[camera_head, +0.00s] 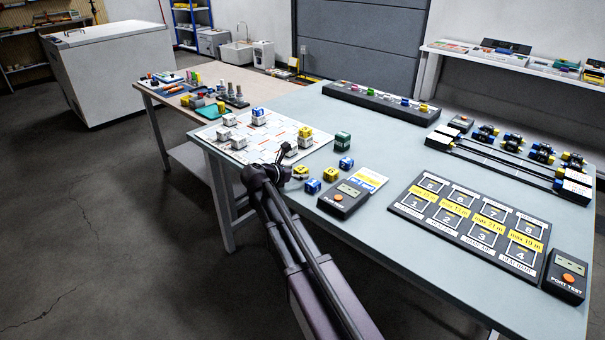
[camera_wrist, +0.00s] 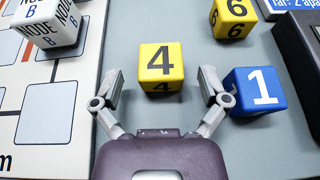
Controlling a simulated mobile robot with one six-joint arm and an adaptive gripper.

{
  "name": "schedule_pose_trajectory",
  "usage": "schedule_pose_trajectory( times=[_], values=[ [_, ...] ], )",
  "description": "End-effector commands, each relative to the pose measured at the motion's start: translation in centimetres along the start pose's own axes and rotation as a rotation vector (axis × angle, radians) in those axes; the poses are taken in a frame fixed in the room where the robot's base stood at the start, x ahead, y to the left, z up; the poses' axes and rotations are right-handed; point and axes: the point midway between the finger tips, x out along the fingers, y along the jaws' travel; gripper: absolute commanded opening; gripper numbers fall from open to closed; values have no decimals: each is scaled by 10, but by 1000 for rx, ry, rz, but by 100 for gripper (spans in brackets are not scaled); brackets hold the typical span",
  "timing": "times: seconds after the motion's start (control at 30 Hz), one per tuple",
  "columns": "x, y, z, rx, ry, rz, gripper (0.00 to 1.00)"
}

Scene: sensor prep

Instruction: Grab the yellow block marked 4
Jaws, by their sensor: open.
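The yellow block marked 4 (camera_wrist: 161,63) stands on the table in the wrist view, with a 4 on its top and on its near side. My gripper (camera_wrist: 160,88) is open, its two fingers spread to the left and right of the block's near side. Nothing is between the fingertips except bare table and the block's near edge. In the head view my gripper (camera_head: 287,150) is at the table's left edge, beside the board. A yellow block (camera_head: 300,172) shows just right of my wrist there.
A blue block marked 1 (camera_wrist: 255,90) stands close to the right finger. A yellow block marked 6 (camera_wrist: 233,17) is farther back right. A port tester (camera_head: 343,200) is nearby.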

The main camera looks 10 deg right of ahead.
Motion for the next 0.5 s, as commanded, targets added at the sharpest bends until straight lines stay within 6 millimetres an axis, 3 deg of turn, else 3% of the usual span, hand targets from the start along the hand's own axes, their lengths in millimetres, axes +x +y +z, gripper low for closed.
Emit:
schedule_pose_trajectory(
  times=[0.37,0.5],
  values=[
    [-1,0,0,0,0,1,94],
    [-1,0,0,-1,0,1,53]
  ],
)
